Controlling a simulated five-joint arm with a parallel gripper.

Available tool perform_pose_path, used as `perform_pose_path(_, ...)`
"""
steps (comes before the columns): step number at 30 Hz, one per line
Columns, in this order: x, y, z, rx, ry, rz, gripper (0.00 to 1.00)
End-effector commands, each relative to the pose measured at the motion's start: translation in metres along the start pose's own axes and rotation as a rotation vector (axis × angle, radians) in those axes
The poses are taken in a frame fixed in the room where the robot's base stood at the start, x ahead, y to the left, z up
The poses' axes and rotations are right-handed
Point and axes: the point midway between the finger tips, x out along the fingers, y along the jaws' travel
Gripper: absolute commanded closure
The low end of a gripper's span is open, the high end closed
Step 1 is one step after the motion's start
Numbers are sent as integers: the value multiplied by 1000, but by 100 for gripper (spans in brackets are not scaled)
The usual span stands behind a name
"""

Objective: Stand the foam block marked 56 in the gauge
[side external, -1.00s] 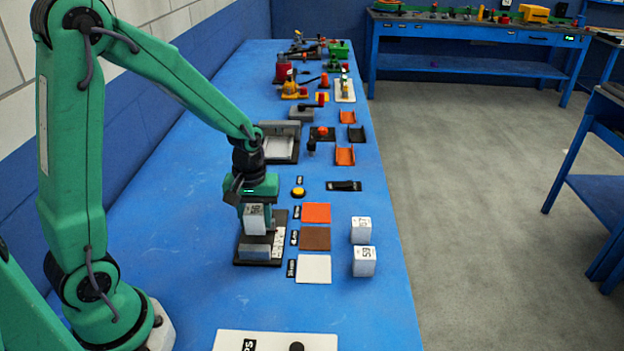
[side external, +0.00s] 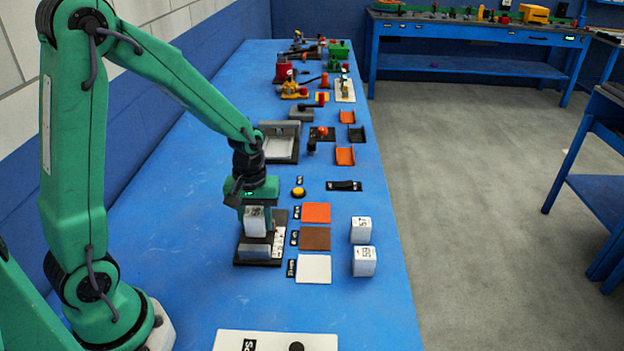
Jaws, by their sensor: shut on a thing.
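My gripper (side external: 256,208) is shut on a white foam block (side external: 255,222) with a dark printed mark, too small to read surely now. It holds the block upright over the gauge (side external: 240,261), a dark base with a grey block (side external: 254,251) at its near end and a white marked strip (side external: 279,243) on its right. I cannot tell whether the held block's underside touches the gauge. Two more white blocks stand on the table to the right: one farther back (side external: 361,231), one nearer and marked 59 (side external: 364,262).
Orange (side external: 316,213), brown (side external: 315,239) and white (side external: 313,269) squares lie between the gauge and the loose blocks. A yellow button (side external: 298,193) and a black switch (side external: 344,186) are behind them. A white panel (side external: 250,341) lies at the front.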

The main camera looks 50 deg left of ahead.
Motion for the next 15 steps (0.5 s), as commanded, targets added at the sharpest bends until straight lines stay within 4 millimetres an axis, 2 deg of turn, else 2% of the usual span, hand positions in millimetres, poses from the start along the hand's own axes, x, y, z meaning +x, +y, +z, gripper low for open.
perform_pose_path(15, 11, 0, 0, 0, 0, 0, 82)
